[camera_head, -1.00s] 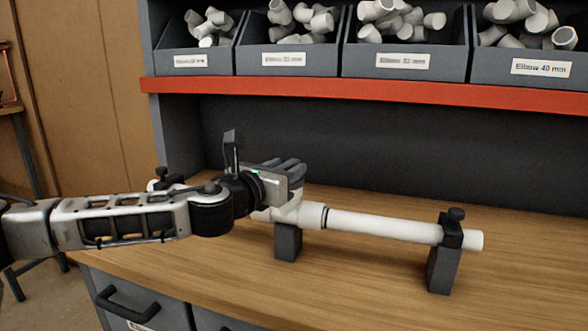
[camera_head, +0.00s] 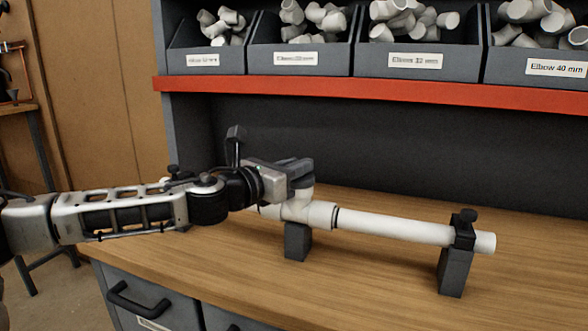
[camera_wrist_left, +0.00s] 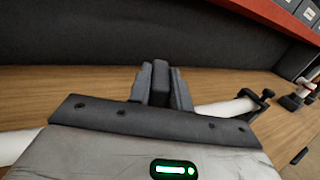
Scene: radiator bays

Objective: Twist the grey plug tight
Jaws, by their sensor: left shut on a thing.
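My left gripper (camera_head: 300,173) is over the upright branch of a white pipe tee (camera_head: 312,212), at the left part of the clamped pipe. In the left wrist view its two fingers (camera_wrist_left: 161,88) are closed on the grey plug (camera_wrist_left: 160,78), which shows as a dark grey block between them. In the head view the fingers hide most of the plug, so I cannot tell how far it sits in the branch. My right gripper is in neither view.
A white pipe (camera_head: 390,226) runs right from the tee, held by a dark clamp stand (camera_head: 456,270); another stand (camera_head: 298,242) is under the tee. Grey bins (camera_head: 300,60) of white elbows sit on a red-edged shelf (camera_head: 370,88) above. The front bench top (camera_head: 350,285) is clear.

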